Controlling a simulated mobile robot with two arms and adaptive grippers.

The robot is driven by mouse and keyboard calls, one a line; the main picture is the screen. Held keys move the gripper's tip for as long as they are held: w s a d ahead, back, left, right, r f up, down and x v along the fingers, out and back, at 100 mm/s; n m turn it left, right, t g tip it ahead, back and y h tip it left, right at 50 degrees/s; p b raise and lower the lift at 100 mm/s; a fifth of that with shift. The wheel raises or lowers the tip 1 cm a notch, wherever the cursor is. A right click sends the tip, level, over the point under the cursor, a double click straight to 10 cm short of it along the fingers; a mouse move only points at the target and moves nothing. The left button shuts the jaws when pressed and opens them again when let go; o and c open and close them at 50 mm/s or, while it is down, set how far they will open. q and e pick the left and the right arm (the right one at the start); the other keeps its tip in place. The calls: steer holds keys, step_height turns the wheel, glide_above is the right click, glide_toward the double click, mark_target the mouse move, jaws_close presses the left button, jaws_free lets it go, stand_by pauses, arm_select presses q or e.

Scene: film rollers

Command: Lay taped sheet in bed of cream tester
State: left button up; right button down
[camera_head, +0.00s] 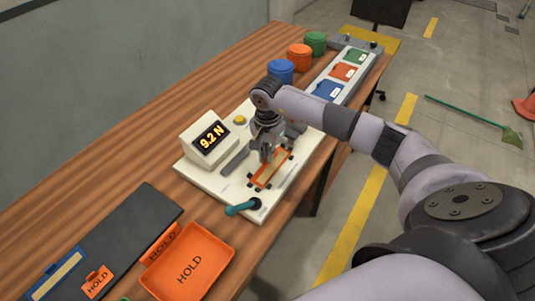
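The cream tester (232,190) stands on the wooden bench, with a display box (209,138) reading 9.2 N, a yellow button and a teal-handled lever (242,207). An orange-edged sheet with a pale middle (264,178) lies at the tester's bed, between small dark clamps or pegs. My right gripper (268,158) points down at the far end of this sheet. Its fingers are too small to show whether they grip the sheet or are just above it. My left gripper is out of view.
An orange HOLD tray (212,253) and a dark mat (128,232) with a blue-edged sheet (60,274) and HOLD tags lie at the near left. Blue (281,70), orange (299,57) and green (316,42) round containers and a coloured-slot rack (326,89) stand at the far end.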

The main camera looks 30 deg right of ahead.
steer(key=shift+f+b, duration=0.15)
steer(key=shift+b, duration=0.2)
stand_by(0.4)
steer(key=c, duration=1.7)
jaws_free()
steer(key=shift+o, duration=0.3)
steer(key=o, duration=0.3)
steer(key=shift+r+p, duration=1.95)
steer(key=shift+r, duration=1.6)
